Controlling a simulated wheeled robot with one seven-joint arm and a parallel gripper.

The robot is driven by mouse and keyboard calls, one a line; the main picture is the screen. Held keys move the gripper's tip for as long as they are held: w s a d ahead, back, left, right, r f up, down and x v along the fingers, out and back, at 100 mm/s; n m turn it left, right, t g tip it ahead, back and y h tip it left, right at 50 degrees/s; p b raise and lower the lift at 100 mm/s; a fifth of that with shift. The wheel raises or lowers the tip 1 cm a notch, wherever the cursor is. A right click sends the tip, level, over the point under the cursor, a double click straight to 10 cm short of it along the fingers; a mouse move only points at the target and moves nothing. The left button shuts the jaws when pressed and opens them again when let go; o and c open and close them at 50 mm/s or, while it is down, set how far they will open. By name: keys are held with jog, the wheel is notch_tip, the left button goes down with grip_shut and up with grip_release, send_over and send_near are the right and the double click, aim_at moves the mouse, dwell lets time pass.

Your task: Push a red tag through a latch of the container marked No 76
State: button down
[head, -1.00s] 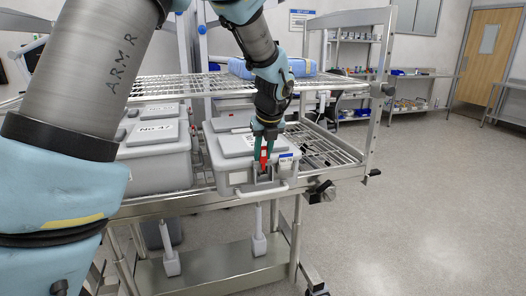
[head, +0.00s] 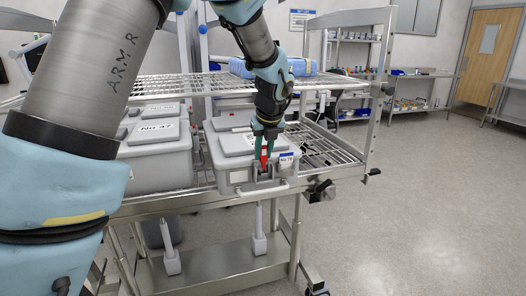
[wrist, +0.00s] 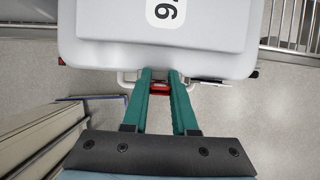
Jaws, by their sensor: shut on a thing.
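The grey lidded container marked No 76 (head: 236,150) sits on the cart's wire shelf in the head view. Its lid, with part of its number, fills the top of the wrist view (wrist: 110,35). My gripper (head: 264,153) points down at the container's front, by the latch (head: 264,172). Its green fingers are shut on a red tag (head: 264,160), which is upright at the latch. The tag also shows between the fingertips in the wrist view (wrist: 159,87). I cannot tell how far the tag is in the latch.
Another grey container, marked No 47 (head: 158,150), stands just left on the same shelf. A wire shelf (head: 180,88) with a blue bundle (head: 275,67) is above and behind. Open floor (head: 430,200) lies to the right.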

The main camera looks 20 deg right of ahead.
jog(key=shift+a+f, duration=0.2)
jog(key=shift+f, duration=0.35)
jog(key=shift+a+f, duration=0.2)
jog(key=shift+f, duration=0.3)
jog(key=c, duration=0.6)
grip_release()
jog(key=shift+a, duration=0.1)
jog(key=shift+w+r+p, duration=0.2)
jog(key=shift+r+p, duration=0.6)
jog(key=shift+p, duration=0.1)
jog(key=shift+c, duration=0.2)
jog(key=shift+o, duration=0.9)
jog(key=shift+r+p, duration=0.3)
jog(key=shift+s+d+r+p, duration=0.1)
jog(key=shift+d+r+p, duration=0.15)
jog(key=shift+r+p, duration=1)
jog(key=shift+d+r+p, duration=0.2)
jog(key=shift+r+p, duration=0.95)
jog(key=shift+r, duration=0.2)
